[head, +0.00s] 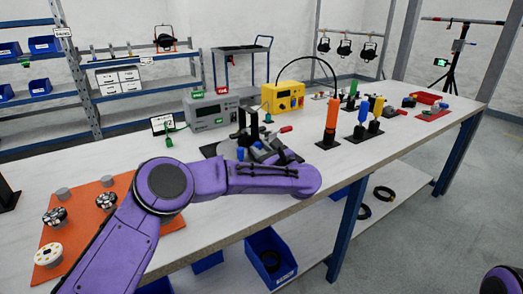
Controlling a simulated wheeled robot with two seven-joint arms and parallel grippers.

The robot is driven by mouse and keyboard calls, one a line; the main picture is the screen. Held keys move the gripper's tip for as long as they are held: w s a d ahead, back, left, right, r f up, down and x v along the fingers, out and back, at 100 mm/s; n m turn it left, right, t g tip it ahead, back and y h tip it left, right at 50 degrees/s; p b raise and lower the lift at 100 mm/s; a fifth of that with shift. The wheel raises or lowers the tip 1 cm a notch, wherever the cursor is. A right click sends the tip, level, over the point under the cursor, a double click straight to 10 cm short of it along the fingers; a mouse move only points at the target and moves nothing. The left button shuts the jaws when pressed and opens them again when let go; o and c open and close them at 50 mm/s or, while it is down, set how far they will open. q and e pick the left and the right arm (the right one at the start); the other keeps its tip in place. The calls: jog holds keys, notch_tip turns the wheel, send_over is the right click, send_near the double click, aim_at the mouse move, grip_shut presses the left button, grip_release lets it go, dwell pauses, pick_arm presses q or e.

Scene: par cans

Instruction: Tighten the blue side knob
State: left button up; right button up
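My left arm reaches across the bench from the left, and its dark gripper (262,152) is at a dark fixture (242,132) with upright black parts on a black mat. The gripper and fixture overlap, so I cannot tell whether they touch or whether the fingers are open. A small blue spot (240,154) shows low on the fixture, beside the gripper; it may be the blue side knob, but it is too small to be sure. My forearm covers the area just in front. My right gripper is out of view.
A grey instrument box (211,112) and a yellow power unit (284,97) stand behind the fixture. An orange-handled driver (331,118) and several coloured tools stand to the right. An orange mat (107,196) with round parts lies left. The bench's front right stretch is clear.

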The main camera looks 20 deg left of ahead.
pick_arm(q)
jog(key=shift+m, duration=1.2)
jog(key=m, duration=0.3)
jog(key=o, duration=1.1)
jog(key=shift+c, duration=0.2)
jog(key=shift+d, duration=0.1)
jog(key=v, duration=1)
jog(key=shift+s+d, duration=0.15)
jog(key=shift+d, duration=0.05)
